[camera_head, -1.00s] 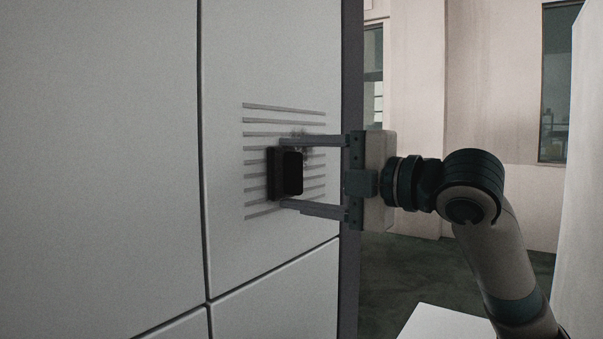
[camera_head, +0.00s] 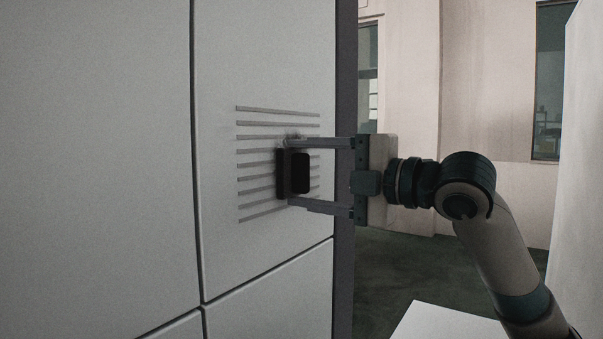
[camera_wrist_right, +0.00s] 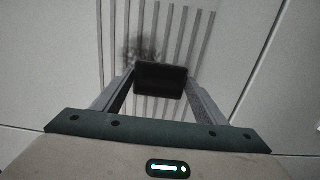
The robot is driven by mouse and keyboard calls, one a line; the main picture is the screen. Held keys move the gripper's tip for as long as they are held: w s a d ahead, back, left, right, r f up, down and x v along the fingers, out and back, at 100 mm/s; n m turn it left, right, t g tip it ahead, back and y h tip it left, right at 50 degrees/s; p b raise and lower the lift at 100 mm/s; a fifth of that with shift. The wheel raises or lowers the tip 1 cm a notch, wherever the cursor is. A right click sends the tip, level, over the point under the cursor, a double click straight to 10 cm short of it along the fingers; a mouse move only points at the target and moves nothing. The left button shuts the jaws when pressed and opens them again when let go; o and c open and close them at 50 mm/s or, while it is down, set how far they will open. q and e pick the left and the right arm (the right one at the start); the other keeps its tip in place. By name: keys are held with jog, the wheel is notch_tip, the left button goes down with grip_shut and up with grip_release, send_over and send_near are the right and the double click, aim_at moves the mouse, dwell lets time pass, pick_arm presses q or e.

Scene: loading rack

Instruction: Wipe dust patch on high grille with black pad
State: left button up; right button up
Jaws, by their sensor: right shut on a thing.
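The black pad (camera_head: 300,172) is held between the fingers of my right gripper (camera_head: 288,172), close against the grille (camera_head: 262,207) on the light wall panel. Whether the pad touches the slats cannot be told. The dark dust patch (camera_head: 294,138) shows just above the pad in the head view. In the right wrist view the dust patch (camera_wrist_right: 138,48) lies beyond the upper left of the pad (camera_wrist_right: 161,79), over several slats. Part of the patch may be hidden behind the pad. My left gripper is not in view.
The wall panel (camera_head: 110,120) has dark seams left of and below the grille. Its dark edge (camera_head: 346,100) is right of the grille. A white surface (camera_head: 440,322) is at lower right, with open floor (camera_head: 400,265) behind.

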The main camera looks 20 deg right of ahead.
dwell(0.3)
jog(key=shift+w+d+p, duration=0.6)
jog(key=shift+w+d, duration=0.55)
jog(key=shift+d, duration=0.2)
jog(key=shift+w+d, duration=0.15)
jog(key=w+d+p, duration=0.1)
jog(key=w+d, duration=0.1)
jog(key=shift+d, duration=0.3)
jog(key=shift+r, duration=0.1)
jog(key=shift+r+p, duration=0.75)
jog(key=shift+p, duration=0.25)
